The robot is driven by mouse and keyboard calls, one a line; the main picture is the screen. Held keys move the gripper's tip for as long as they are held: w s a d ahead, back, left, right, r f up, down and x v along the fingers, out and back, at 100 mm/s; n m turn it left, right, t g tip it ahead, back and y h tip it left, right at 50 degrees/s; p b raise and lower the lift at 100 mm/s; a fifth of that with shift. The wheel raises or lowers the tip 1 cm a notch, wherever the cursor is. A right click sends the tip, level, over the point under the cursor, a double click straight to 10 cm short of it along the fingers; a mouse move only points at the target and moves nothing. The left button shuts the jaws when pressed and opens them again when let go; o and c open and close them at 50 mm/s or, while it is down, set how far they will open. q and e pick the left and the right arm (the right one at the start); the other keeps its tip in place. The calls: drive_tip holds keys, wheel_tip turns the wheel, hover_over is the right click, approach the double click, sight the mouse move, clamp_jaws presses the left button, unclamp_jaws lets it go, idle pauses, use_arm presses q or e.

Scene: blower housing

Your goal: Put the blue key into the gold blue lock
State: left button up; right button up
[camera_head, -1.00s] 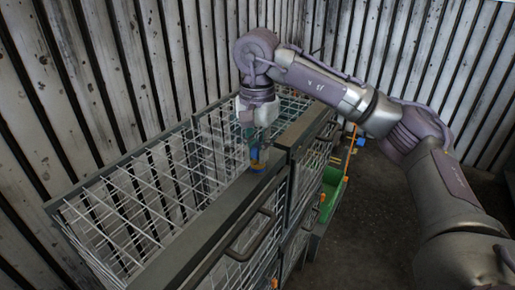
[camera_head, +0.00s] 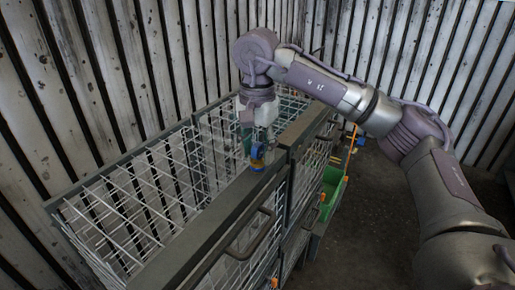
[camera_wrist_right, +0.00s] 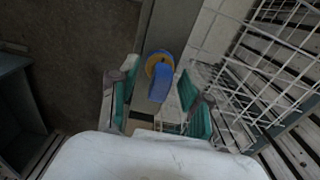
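The blue key (camera_wrist_right: 160,88) stands at the gold blue lock (camera_wrist_right: 153,66) on the dark top rail of the cage. In the wrist view its blue body rises from the round gold-rimmed lock; how deep it sits is hidden. The key (camera_head: 257,153) and the lock (camera_head: 257,167) also show small in the head view. My right gripper (camera_wrist_right: 160,104) is open, its teal fingers on either side of the key with gaps showing. In the head view the right gripper (camera_head: 254,147) points down just above the rail. My left gripper is not in view.
The wire cage (camera_head: 130,215) has an open mesh top left of the rail (camera_head: 215,215). A handle (camera_head: 250,238) sticks out from its front. A green bin (camera_head: 333,192) and orange parts are at the right. Dark floor (camera_head: 375,230) is free there. Plank walls stand behind.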

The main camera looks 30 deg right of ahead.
drive_tip(key=shift+r, duration=0.1)
wheel_tip(320, 180, up, 12)
idle(0.6)
